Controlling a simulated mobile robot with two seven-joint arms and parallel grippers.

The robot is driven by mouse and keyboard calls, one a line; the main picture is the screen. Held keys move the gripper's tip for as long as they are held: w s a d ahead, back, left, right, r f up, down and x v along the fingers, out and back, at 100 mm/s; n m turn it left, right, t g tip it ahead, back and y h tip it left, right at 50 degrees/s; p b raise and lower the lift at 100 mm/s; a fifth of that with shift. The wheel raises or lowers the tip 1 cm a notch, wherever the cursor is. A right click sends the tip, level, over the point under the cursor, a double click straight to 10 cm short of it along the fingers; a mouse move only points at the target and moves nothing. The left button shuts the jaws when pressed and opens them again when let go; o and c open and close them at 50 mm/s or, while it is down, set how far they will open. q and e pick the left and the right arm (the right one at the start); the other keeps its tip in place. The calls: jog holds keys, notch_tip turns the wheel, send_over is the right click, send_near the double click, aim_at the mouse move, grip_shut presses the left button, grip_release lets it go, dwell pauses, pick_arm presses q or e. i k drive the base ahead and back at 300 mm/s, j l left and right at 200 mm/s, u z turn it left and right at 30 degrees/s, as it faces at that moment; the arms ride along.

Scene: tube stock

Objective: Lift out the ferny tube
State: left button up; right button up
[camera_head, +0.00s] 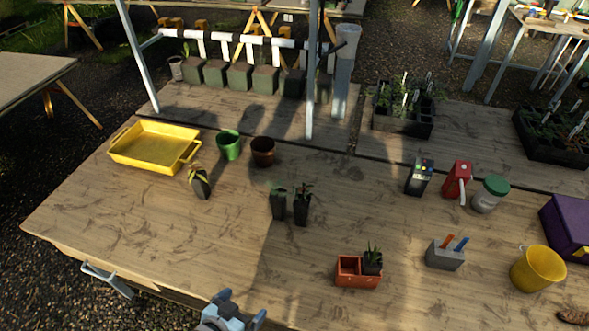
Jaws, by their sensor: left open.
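A terracotta two-cell holder (347,279) stands near the front of the table. A dark tube with a spiky green plant (372,264) sits in its right cell; the left cell looks empty. Two more black tubes stand upright side by side behind and to the left: the left tube (279,207) has low green leaves, and the right tube (301,212) has a taller plant with some reddish colour. Leaf shapes are too small to tell surely which is ferny. My left gripper (240,307) is open and empty at the front edge, left of the holder and apart from it.
A yellow tray (150,165), a green pot (229,147) and a brown pot (263,152) stand at back left. A grey block with sticks (444,259) and a yellow bucket (537,269) stand right of the holder. A metal post (310,75) rises behind. The front left tabletop is clear.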

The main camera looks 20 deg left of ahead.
aim_at(277, 198)
jog(key=i+j+u, duration=0.1)
jog(key=j+u, duration=0.2)
jog(key=i+j+u, duration=0.25)
jog(key=j, duration=0.15)
jog(key=i+j+u, duration=0.1)
jog(key=j+u, duration=0.2)
jog(key=j, duration=0.05)
